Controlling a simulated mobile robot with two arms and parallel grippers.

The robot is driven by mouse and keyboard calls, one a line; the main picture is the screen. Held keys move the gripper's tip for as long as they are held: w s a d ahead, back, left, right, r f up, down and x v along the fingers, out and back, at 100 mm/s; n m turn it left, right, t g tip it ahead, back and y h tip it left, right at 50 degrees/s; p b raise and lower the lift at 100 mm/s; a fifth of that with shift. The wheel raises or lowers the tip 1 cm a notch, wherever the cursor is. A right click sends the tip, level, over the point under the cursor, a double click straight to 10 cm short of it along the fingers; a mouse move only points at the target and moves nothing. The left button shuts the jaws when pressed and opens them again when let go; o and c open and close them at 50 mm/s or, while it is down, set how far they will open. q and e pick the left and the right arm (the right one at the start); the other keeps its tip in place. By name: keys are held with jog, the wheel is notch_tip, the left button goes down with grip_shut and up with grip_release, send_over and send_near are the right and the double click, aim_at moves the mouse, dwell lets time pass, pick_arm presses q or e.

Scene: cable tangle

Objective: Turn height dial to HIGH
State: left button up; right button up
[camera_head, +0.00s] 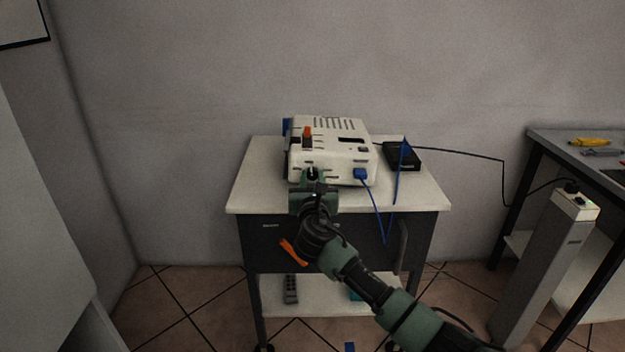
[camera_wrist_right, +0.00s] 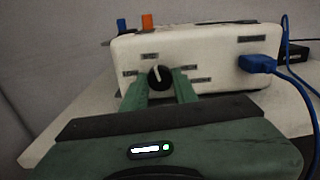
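A white box-shaped device (camera_head: 330,145) stands on the small table. Its front carries a round black dial (camera_wrist_right: 160,77) with a white pointer line, tilted slightly left of straight up. Small labels lie around the dial; their text is too blurred to read. My right gripper (camera_head: 312,180) is at the device's front. In the right wrist view its two green fingers (camera_wrist_right: 160,88) stand on either side of the dial, with their inner edges against it. In the head view the gripper mostly hides the dial. My left gripper is not in view.
An orange knob (camera_head: 307,132) and a blue part (camera_head: 287,126) are on the device. A blue plug (camera_head: 361,173) with a hanging blue cable sits at its front right. A black box (camera_head: 402,157) lies on the table (camera_head: 425,195). A grey bench (camera_head: 590,145) and white pillar stand at right.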

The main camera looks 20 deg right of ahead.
grip_shut()
